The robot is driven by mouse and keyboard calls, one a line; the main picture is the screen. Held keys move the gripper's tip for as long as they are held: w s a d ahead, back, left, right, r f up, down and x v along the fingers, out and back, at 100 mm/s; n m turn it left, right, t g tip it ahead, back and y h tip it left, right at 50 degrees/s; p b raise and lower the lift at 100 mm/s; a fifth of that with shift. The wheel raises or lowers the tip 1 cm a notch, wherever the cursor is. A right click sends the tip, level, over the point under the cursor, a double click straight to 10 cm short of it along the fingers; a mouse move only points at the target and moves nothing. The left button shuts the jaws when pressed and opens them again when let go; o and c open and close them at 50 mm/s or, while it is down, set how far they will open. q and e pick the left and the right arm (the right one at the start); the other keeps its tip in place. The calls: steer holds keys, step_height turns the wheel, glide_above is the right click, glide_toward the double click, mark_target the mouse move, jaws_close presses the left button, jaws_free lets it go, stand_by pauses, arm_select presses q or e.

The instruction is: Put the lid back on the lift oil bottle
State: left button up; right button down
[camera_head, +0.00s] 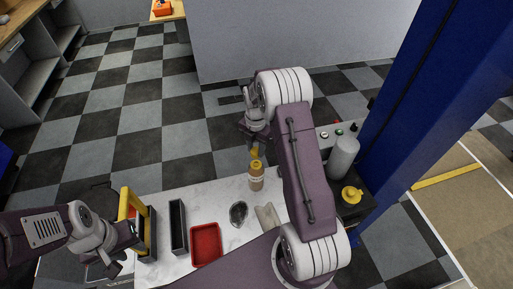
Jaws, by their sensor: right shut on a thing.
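An amber bottle (256,182) stands upright on the white marbled worktop near its back edge. My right gripper (252,146) is above it, pointing down, shut on a small yellow lid (254,153). The lid is just above the bottle's top in the picture; I cannot tell if they touch. My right forearm hides part of the worktop to the right. My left gripper (128,256) is low at the left end of the worktop, beside a yellow-handled carrier. Its fingers look spread apart, with nothing seen between them.
The yellow-handled carrier (126,200), a dark narrow tray (178,228), a red tray (206,229) and a dark oval item (239,212) occupy the worktop's front. A grey cylinder (345,150) and a yellow item (351,194) are at right, near a blue post (430,80).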

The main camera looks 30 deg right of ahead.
steer(key=shift+d+f, duration=0.15)
steer(key=shift+f, duration=0.4)
steer(key=f+b, duration=0.4)
steer(key=shift+a+f, duration=0.2)
steer(key=shift+f, duration=0.05)
steer(key=shift+d+f, duration=0.1)
steer(key=shift+f, duration=0.15)
steer(key=shift+r, duration=0.1)
steer(key=shift+f, duration=0.2)
stand_by(1.2)
steer(key=shift+c, duration=1.9)
jaws_free()
